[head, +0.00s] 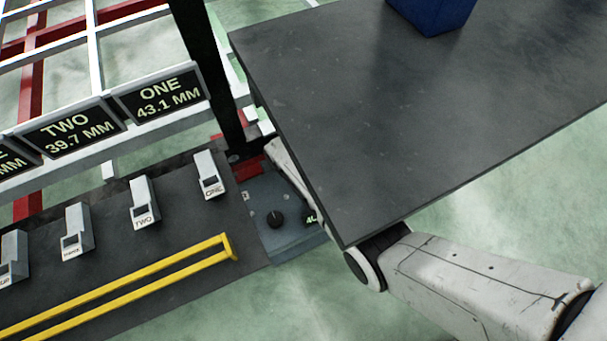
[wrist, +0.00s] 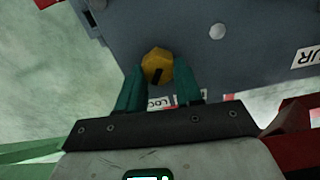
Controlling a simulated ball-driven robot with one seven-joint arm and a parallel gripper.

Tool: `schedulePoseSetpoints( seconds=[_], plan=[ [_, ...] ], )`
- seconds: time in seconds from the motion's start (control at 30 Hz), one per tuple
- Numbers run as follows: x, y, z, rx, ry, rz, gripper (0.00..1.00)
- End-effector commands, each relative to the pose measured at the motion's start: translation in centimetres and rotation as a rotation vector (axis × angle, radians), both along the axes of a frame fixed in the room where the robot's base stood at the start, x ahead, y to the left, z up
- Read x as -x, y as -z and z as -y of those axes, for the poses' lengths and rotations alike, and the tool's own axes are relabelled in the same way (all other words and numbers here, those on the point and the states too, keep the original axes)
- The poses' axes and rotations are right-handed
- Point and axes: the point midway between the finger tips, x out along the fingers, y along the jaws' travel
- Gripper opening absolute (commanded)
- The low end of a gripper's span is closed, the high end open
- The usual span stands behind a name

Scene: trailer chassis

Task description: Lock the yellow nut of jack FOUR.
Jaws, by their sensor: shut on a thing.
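In the wrist view, a yellow nut (wrist: 157,65) with a dark mark on its face sits on a blue-grey plate (wrist: 115,25). My gripper (wrist: 160,80) has its two teal fingers on either side of the nut and is shut on it. A white label (wrist: 302,57) at the right edge reads "UR", with the rest cut off. A smaller label (wrist: 158,102) shows partly between the fingers. In the head view my gripper and the nut are hidden behind the dark tabletop.
The dark tabletop (head: 420,120), with a blue container (head: 432,15), overhangs my arm. On the left, a dark platform (head: 110,270) carries several grey labelled blocks and a yellow rail (head: 150,270). Displays read "TWO 39.7 MM" (head: 68,132) and "ONE 43.1 MM" (head: 157,95).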

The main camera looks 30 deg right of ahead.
Motion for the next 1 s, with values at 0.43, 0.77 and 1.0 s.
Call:
schedulePoseSetpoints(
  seconds=[0.43,0.77,1.0],
  plan=[
    [0.04,0.00,0.11,0.000,0.180,-0.001,0.05],
    [0.03,0.01,0.13,0.000,0.197,0.000,0.05],
    [0.03,0.02,0.13,-0.001,0.197,0.000,0.41]
  ],
)
